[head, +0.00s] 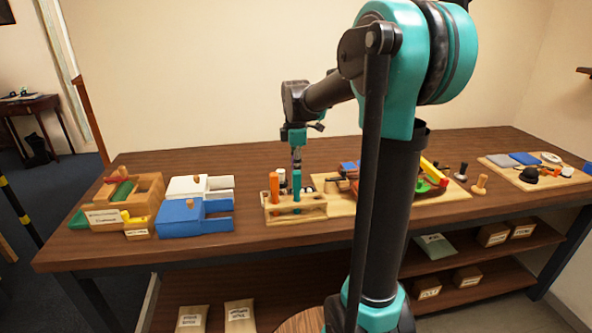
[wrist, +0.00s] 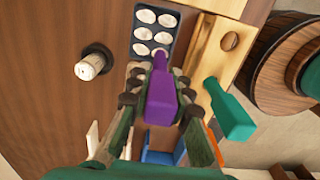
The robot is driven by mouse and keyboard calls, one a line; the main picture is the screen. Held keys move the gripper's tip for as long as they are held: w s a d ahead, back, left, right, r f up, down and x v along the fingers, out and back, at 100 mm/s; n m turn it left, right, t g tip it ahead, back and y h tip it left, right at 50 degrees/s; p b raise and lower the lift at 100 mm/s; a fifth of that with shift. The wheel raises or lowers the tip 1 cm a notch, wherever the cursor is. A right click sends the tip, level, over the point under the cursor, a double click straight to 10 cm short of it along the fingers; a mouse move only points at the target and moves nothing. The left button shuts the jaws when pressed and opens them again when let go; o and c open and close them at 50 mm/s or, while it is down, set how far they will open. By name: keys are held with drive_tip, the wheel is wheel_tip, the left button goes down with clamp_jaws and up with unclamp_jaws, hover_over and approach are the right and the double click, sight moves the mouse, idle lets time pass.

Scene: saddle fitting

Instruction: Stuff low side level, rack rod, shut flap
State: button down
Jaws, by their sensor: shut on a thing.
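My gripper (wrist: 158,72) is shut on a purple-handled rod (wrist: 160,102), which points away from the wrist camera. Its far tip overlaps the near end of a dark tray (wrist: 139,30) with pale round pads; I cannot tell if they touch. In the head view my gripper (head: 297,162) is above the wooden rack (head: 295,213), and the purple rod is not distinguishable there. The rack holds an orange-handled rod (head: 274,187) and a teal-handled rod (head: 296,186). The teal one also shows beside the gripper in the wrist view (wrist: 232,112). The flap cannot be made out clearly.
A blue box (head: 185,220) and a white box (head: 188,187) stand left of the rack, with a wooden box (head: 148,187) further left. A wooden board (head: 455,195) with coloured parts lies partly behind my arm. Another board (head: 545,182) lies far right.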

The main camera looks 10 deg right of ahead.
drive_tip(key=shift+f, duration=0.55)
idle(1.1)
drive_tip(key=shift+r, duration=3.5)
